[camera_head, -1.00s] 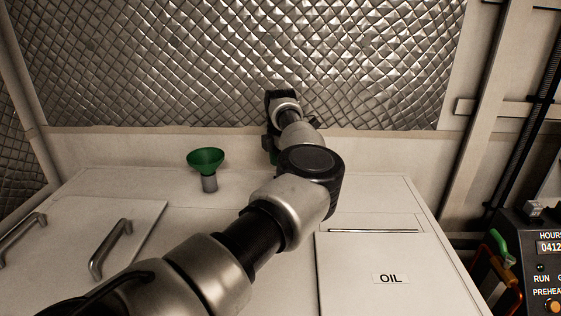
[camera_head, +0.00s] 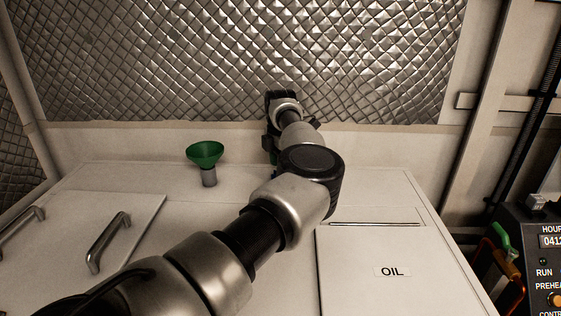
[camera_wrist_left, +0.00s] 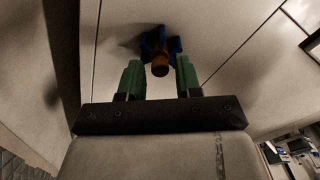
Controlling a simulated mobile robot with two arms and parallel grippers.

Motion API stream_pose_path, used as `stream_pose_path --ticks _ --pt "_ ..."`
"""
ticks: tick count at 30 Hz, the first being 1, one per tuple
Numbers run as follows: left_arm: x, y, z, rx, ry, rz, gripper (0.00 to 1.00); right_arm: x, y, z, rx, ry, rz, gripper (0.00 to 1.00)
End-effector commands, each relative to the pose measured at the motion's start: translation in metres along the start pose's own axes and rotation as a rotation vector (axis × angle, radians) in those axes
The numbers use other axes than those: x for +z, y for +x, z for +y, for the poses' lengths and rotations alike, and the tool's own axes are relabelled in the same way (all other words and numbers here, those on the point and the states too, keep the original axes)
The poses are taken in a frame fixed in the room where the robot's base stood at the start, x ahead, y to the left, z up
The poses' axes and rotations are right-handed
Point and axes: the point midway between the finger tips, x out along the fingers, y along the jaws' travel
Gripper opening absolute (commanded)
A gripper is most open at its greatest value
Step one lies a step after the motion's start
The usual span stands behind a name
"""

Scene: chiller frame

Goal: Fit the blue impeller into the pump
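The blue impeller (camera_wrist_left: 174,46) with its orange-brown hub sits on the pale cabinet top in the left wrist view. My left gripper (camera_wrist_left: 159,68) has two green fingers, apart on either side of the hub. The blue part lies near and just beyond the fingertips, and I see no finger closed on it. In the head view my left arm reaches across the cabinet top to the back wall, and it hides the impeller and most of the gripper. I cannot make out a pump. My right gripper is not in view.
A green funnel (camera_head: 205,153) stands on a grey neck on the cabinet top (camera_head: 110,181), left of my arm. A panel with a metal handle (camera_head: 107,241) is at the left. An OIL-labelled panel (camera_head: 350,284) is at the right. A control box (camera_head: 543,262) stands far right.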

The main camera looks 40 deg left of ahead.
Motion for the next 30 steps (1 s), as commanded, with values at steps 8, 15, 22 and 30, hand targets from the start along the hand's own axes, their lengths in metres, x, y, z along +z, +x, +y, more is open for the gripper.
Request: stream_pose_path --ticks 8,15,22,30 --pt "0.000 0.007 0.000 0.000 0.000 0.000 0.34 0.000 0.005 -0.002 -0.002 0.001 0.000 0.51" --pt "0.000 0.011 0.000 0.000 0.000 0.000 0.34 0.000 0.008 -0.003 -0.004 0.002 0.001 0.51" --pt "0.000 0.016 0.000 -0.001 0.000 0.000 0.34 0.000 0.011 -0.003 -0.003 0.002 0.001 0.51" --pt "0.000 0.013 0.000 0.000 0.000 -0.001 0.34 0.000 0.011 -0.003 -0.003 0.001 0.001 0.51"
